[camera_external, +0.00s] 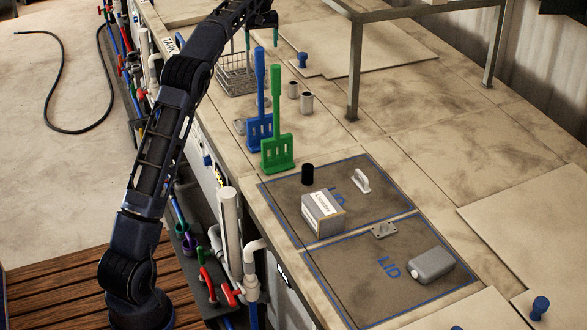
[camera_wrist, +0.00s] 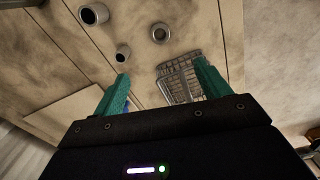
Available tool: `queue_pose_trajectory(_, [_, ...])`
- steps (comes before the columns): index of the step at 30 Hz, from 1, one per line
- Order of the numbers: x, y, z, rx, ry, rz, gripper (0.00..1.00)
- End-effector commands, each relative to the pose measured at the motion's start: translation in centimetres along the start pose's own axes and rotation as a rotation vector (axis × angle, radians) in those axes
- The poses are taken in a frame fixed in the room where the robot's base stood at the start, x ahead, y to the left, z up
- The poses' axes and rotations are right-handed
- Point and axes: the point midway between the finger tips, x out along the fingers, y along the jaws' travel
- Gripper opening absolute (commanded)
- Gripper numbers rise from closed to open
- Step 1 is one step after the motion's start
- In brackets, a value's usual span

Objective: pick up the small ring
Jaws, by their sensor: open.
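The small ring (camera_wrist: 160,33) shows in the wrist view as a short grey round piece with a dark centre, lying on the tan top.
The wire basket (camera_external: 237,76) stands close to the ring's far side. Two grey cups (camera_external: 306,103) stand to the right. The blue paddle (camera_external: 260,130) and green paddle (camera_external: 277,153) stand upright near the ring. A metal frame's leg (camera_external: 354,80) is farther right.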

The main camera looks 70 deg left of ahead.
Motion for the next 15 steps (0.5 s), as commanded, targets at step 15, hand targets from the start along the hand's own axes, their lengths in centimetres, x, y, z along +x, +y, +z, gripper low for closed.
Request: queue_pose_trajectory(15, [13.4,-0.1,0.0,-0.001,-0.002,-0.002,0.75])
